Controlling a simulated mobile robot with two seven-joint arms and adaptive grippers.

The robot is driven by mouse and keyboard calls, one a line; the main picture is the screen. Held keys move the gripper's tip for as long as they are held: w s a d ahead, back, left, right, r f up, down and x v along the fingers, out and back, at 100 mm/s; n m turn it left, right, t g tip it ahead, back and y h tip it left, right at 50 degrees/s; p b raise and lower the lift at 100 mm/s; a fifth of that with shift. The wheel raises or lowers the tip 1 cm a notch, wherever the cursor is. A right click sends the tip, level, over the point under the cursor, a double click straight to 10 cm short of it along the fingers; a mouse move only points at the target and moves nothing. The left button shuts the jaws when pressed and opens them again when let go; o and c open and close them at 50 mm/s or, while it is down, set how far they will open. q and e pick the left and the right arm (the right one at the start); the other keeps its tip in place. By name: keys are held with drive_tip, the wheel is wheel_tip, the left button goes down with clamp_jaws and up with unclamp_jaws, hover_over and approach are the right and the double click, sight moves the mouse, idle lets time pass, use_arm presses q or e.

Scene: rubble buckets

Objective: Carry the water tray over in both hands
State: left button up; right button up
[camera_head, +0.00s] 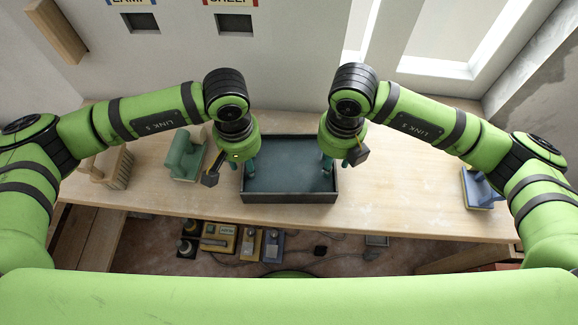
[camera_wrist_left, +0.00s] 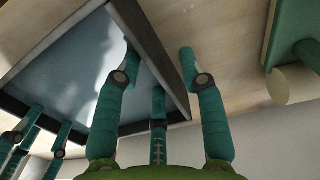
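The water tray (camera_head: 290,198) is a dark rectangular tray with a blue-grey surface inside, resting on the wooden table. Its corner and wall also show in the left wrist view (camera_wrist_left: 172,62). My left gripper (camera_head: 245,166) is at its left end, fingers pointing down on either side of the end wall. In the left wrist view my left gripper (camera_wrist_left: 160,62) has its fingers spread, with a gap between the outer finger and the wall. My right gripper (camera_head: 336,164) straddles the right end wall likewise, fingers apart. Finger contact is partly hidden.
A blue-handled float (camera_head: 479,188) lies far right. The table (camera_head: 408,190) is clear between tray and float. A wall stands behind; several items lie on the floor below the front edge.

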use_arm(q)
drive_tip(key=shift+f, duration=0.5)
use_arm(e)
drive_tip(key=shift+f, duration=0.55)
use_arm(q)
clamp_jaws()
use_arm(e)
clamp_jaws()
use_arm(q)
drive_tip(key=shift+r, duration=0.2)
use_arm(e)
drive_tip(key=shift+r, duration=0.2)
